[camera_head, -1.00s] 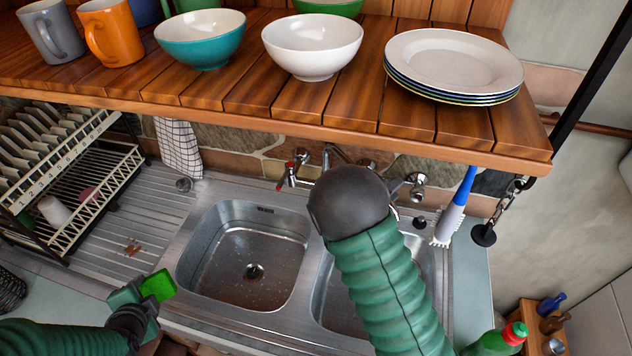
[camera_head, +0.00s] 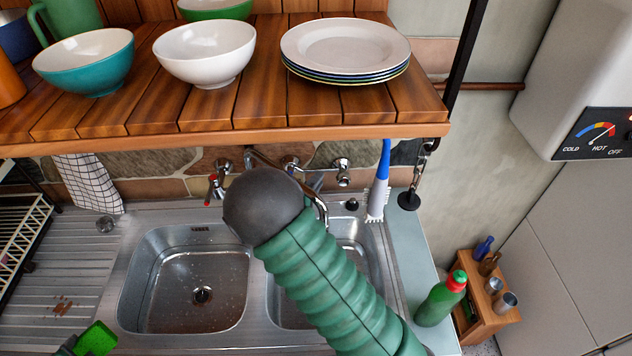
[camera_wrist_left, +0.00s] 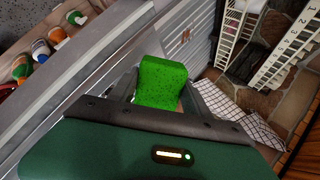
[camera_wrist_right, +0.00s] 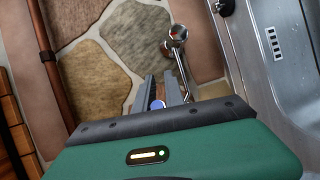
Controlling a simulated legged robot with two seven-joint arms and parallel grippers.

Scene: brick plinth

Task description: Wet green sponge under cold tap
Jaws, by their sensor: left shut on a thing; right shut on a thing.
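The bright green sponge (camera_head: 96,340) shows at the bottom left of the head view, near the sink's front left edge. The left wrist view shows it (camera_wrist_left: 162,82) pinched between the fingers of my left gripper (camera_wrist_left: 160,100). My right gripper (camera_wrist_right: 160,98) is shut on a small blue part (camera_wrist_right: 157,104), which looks like the cold tap's handle. In the head view my dark rounded wrist hides most of this grasp and part of the tap. A red-marked tap (camera_head: 214,188) is left of it. A curved spout (camera_head: 321,209) shows over the right basin; I see no water running.
The left basin (camera_head: 150,290) is empty and dotted with drops. The right basin (camera_head: 372,262) is partly behind my right arm. A wooden shelf (camera_head: 230,135) with bowls and plates overhangs the taps. A brush (camera_head: 379,190) and a green bottle (camera_head: 441,300) are at right.

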